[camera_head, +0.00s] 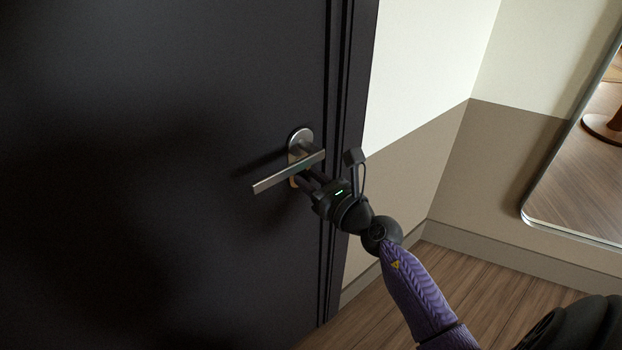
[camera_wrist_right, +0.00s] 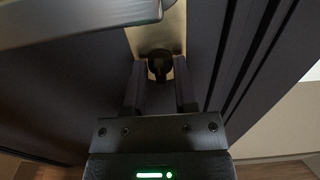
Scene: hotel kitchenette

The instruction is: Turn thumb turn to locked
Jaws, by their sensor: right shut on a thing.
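The dark door (camera_head: 160,120) carries a metal lock plate (camera_head: 301,135) with a straight lever handle (camera_head: 275,178) across it. The small dark thumb turn (camera_wrist_right: 160,66) sits on the plate below the handle in the right wrist view; in the head view it is hidden by the handle and my gripper. My right gripper (camera_head: 304,178) reaches in from the right under the lever. Its two fingers (camera_wrist_right: 161,82) stand on either side of the thumb turn and are shut on it. The turn's exact angle is hard to make out. My left gripper is not in view.
The lever handle (camera_wrist_right: 75,18) passes close above my right fingers in the wrist view. The door frame (camera_head: 352,110) and a beige wall (camera_head: 425,155) are at the right. A mirror (camera_head: 580,165) stands farther right. Wooden floor (camera_head: 450,285) lies below.

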